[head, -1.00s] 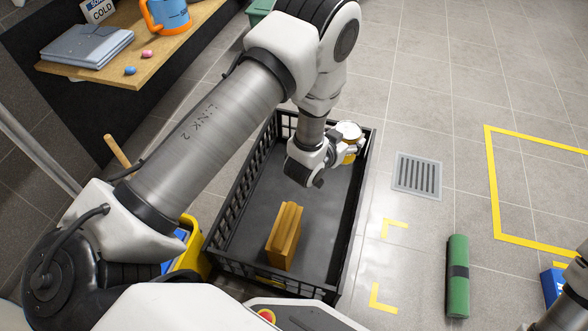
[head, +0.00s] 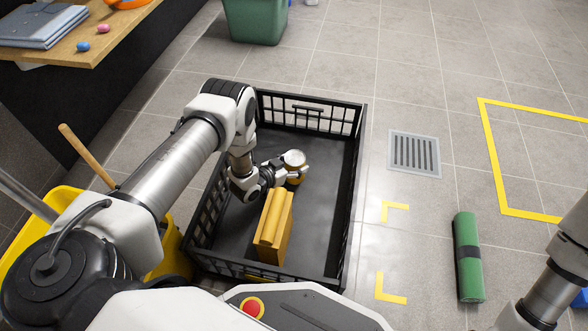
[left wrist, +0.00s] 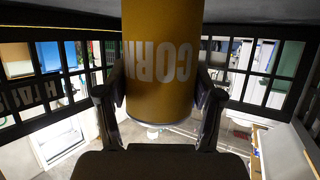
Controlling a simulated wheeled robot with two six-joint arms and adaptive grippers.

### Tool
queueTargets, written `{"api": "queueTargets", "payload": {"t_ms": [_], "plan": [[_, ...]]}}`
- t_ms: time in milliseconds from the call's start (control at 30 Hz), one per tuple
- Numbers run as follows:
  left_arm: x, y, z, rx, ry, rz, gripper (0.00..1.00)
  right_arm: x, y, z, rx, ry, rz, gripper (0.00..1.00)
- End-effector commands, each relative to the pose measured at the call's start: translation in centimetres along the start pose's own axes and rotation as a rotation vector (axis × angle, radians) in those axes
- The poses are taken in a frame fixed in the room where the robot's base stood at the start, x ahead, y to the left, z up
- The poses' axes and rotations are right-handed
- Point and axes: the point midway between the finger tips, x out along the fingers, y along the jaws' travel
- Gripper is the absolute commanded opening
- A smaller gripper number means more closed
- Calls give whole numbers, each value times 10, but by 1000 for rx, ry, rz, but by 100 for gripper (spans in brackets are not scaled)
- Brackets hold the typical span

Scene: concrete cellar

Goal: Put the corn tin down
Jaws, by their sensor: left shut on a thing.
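The corn tin (head: 295,159), yellow with a pale lid, is inside the black crate (head: 326,205) in the head view. My left gripper (head: 291,172) is shut on it from the left side. In the left wrist view the tin (left wrist: 161,60) sits between both fingers (left wrist: 161,100), with its CORN lettering upside down in the picture. The tin's end by the crate floor is cut off there, so I cannot tell if it touches the floor. My right gripper is out of view.
Bare crate floor lies to the right. Outside are a green roll (head: 468,258), a floor drain (head: 414,153), a green bin (head: 255,20) and a wooden shelf (head: 95,45).

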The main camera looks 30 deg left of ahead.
Motion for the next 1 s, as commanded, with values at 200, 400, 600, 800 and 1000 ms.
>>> {"api": "queueTargets", "payload": {"t_ms": [200, 400, 600, 800, 1000], "plan": [[0, 0, 0, 0, 1, 0, 32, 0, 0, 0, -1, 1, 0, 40], [2, 0, 2, 0, 1, 0, 91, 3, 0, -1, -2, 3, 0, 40], [2, 0, 2, 0, 1, 0, 91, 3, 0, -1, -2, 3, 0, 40], [-3, 0, -3, 0, 0, -1, 91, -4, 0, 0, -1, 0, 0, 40], [-43, 0, -6, -3, -4, -2, 91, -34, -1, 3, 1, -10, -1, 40]]}}
